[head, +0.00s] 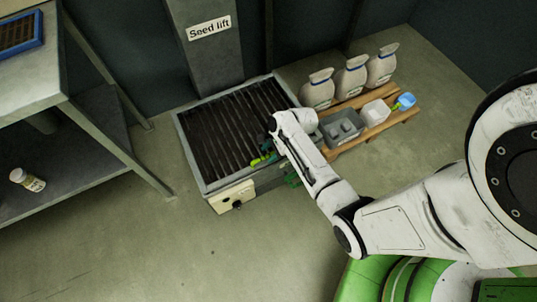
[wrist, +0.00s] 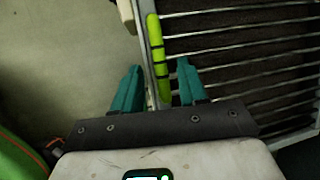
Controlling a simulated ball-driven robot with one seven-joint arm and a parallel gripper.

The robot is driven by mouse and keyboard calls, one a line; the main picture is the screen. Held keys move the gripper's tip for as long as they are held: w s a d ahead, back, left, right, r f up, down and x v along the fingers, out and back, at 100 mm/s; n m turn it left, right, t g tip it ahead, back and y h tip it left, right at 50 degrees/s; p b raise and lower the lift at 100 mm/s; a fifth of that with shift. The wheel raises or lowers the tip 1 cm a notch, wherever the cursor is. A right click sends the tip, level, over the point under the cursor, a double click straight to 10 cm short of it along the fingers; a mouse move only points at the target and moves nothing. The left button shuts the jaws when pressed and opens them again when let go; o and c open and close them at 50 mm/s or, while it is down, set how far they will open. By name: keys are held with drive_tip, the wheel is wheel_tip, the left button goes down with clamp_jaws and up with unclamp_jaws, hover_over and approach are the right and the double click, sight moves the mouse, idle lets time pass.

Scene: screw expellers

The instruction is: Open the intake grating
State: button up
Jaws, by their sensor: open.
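The intake grating (head: 226,130) is a dark rectangle with pale metal bars, lying flat in its grey frame at the foot of the seed lift. Its bars also show in the wrist view (wrist: 250,45). A lime-green handle (head: 262,160) sits at its front edge; in the wrist view the handle (wrist: 157,50) runs lengthwise. My gripper (wrist: 157,72) is open, with one teal finger on each side of the handle's lower end. I cannot tell whether the fingers touch it or how high they are above it. My arm partly hides the handle and the grating's right side in the head view.
A cream box with a dark knob (head: 232,198) is on the frame's front. A pallet (head: 402,117) to the right holds several sacks (head: 352,77), a grey bin (head: 341,127) and a white tub (head: 375,112). A metal bench (head: 95,125) stands left. The front floor is clear.

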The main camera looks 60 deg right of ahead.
drive_tip(key=shift+x, duration=0.8)
drive_tip(key=shift+r, duration=0.1)
drive_tip(key=shift+c, duration=0.2)
clamp_jaws()
